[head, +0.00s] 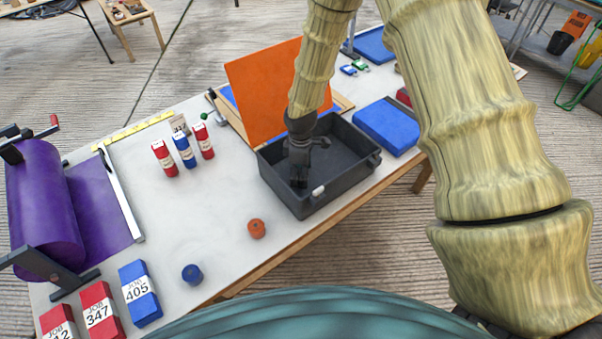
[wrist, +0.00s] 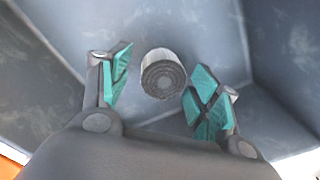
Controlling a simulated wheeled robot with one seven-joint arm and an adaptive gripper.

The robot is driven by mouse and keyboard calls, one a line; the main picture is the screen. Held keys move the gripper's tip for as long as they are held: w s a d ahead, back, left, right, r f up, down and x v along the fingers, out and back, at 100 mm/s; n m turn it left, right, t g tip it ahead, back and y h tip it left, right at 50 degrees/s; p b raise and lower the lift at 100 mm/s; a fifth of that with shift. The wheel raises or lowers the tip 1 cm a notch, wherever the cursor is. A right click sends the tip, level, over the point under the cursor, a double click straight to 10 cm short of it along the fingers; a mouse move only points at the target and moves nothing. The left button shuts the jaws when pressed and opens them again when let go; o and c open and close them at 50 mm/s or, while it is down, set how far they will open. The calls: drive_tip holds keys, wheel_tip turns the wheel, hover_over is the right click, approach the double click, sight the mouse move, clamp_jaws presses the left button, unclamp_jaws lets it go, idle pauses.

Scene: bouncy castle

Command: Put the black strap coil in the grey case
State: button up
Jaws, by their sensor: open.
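The grey case (head: 290,198) stands open on the table, and its inner walls fill much of the wrist view (wrist: 60,95). My gripper (head: 299,180) reaches down inside it. In the wrist view the black strap coil (wrist: 163,76), a dark grey roll with ringed layers on its end, is inside the case, between my gripper's two teal fingers (wrist: 158,82). The fingers are spread, with a gap on each side of the coil. I cannot tell whether the coil rests on the case floor. In the head view the coil is hidden.
An orange coil (head: 256,229) and a blue coil (head: 192,274) lie in front of the case. An orange panel (head: 265,90) stands behind it. A blue box (head: 387,127) is to its right.

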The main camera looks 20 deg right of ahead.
wheel_tip(320, 180, up, 12)
drive_tip(key=b, duration=0.3)
drive_tip(key=shift+f, duration=0.25)
